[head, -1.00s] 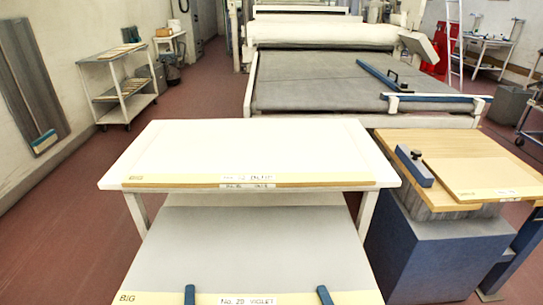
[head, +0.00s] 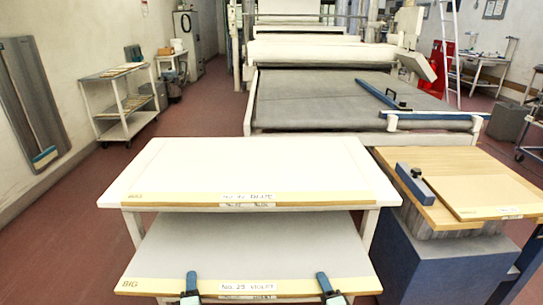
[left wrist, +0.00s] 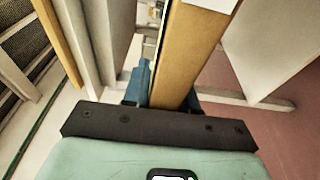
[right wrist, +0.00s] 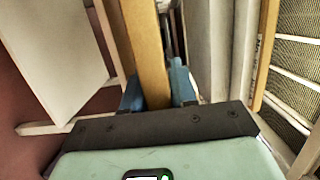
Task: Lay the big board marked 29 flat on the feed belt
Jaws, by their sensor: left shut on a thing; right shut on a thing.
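The big board (head: 245,250) has a grey face and a yellow front strip. Its label reads "No. 2_ VIOLET"; the last digit is unclear. It lies roughly level, with its far end beneath the white tabletop level; whether a shelf supports it is hidden. My left gripper (head: 190,285) and right gripper (head: 325,284) are shut on its front edge, left and right of the label. The board's edge also shows between the fingers in the left wrist view (left wrist: 185,60) and right wrist view (right wrist: 146,55). The grey feed belt (head: 320,97) lies beyond the rack.
Another big board (head: 250,170), white, lies on top of the white rack (head: 366,228). A blue squeegee-like bar (head: 378,85) lies on the belt, and a blue-and-white bar (head: 432,120) crosses its front right corner. A wooden-topped stand (head: 445,165) holds a smaller board. A trolley (head: 124,110) stands left.

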